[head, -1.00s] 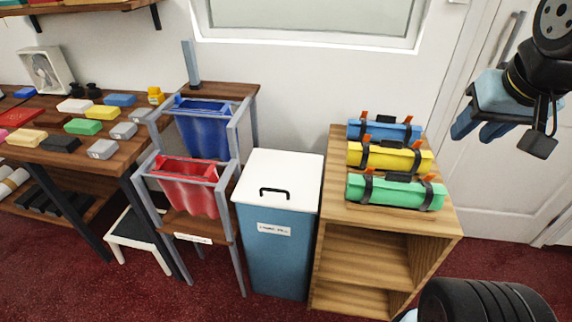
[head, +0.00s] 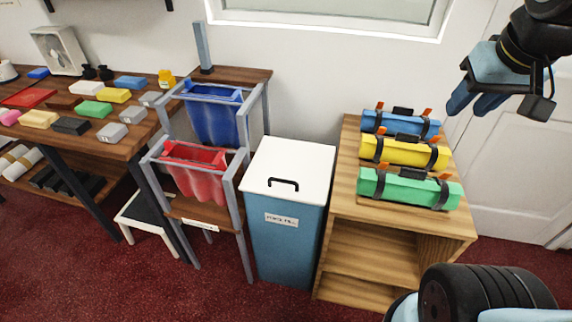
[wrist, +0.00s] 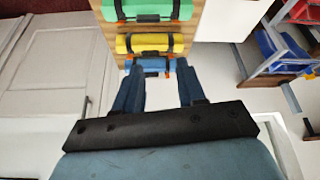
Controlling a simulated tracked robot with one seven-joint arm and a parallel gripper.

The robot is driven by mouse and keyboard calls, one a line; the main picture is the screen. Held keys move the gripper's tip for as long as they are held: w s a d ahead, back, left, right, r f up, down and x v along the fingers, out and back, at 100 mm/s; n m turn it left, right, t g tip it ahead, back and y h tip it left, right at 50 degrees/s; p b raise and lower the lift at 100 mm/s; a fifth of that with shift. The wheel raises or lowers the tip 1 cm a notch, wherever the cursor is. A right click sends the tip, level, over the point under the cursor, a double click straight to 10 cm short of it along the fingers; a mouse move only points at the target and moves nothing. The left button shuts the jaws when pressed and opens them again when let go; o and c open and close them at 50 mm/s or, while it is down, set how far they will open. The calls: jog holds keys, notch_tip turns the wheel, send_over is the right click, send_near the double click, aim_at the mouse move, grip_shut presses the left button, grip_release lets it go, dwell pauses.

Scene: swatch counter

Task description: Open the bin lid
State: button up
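The bin (head: 285,245) is a tall blue box with a label on its front. Its white lid (head: 290,165) is shut, with a black handle (head: 283,184) near the front edge. My gripper (head: 470,106) is at the upper right in the head view, raised and well apart from the bin, to the right of the shelf. In the wrist view my gripper (wrist: 160,95) shows two blue fingers spread apart with nothing between them. A corner of a white surface (wrist: 236,15), probably the lid, shows at the top right there.
A wooden shelf (head: 345,207) with blue, yellow and green rolls stands right of the bin. A grey rack (head: 240,160) with blue and red cloth bags stands close on its left. A table (head: 135,140) with coloured blocks is further left. Red floor (head: 215,298) is open in front.

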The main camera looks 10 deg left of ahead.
jog(key=w+a+f+n+g, duration=0.25)
jog(key=w+a+n, duration=0.25)
jog(key=w+a, duration=0.35)
jog(key=w+a+f+n+g, duration=0.3)
jog(key=w+a+f+n, duration=0.55)
jog(key=a+f, duration=0.6)
jog(key=w+a+f+n+g, duration=0.2)
jog(key=a+f, duration=0.6)
jog(key=a, duration=0.2)
jog(key=x, duration=1.3)
jog(key=shift+a+f, duration=0.2)
jog(key=shift+f, duration=0.05)
jog(key=shift+c, duration=0.2)
grip_shut()
